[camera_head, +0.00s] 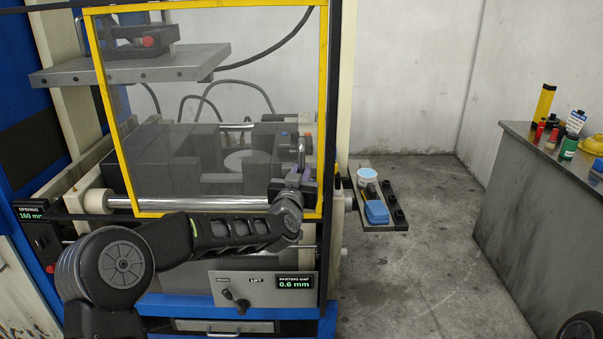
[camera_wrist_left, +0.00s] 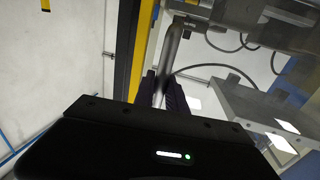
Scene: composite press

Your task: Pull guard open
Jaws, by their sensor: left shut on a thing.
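The guard (camera_head: 322,110) is a clear panel in a yellow frame across the front of the press; its frame also shows in the left wrist view (camera_wrist_left: 142,55). A grey metal handle (camera_head: 301,150) stands upright near the guard's right edge, and it shows in the left wrist view (camera_wrist_left: 172,50) running between the fingers. My left gripper (camera_head: 301,178) is shut on this handle. Its fingers (camera_wrist_left: 160,92) lie on both sides of the bar. My right gripper is not in view.
A small shelf (camera_head: 390,215) with a white-blue tub and a blue block sticks out right of the press. A grey bench (camera_head: 530,200) with bottles stands at far right. The floor (camera_head: 420,270) between them is clear. A control panel (camera_head: 262,291) sits below my left arm.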

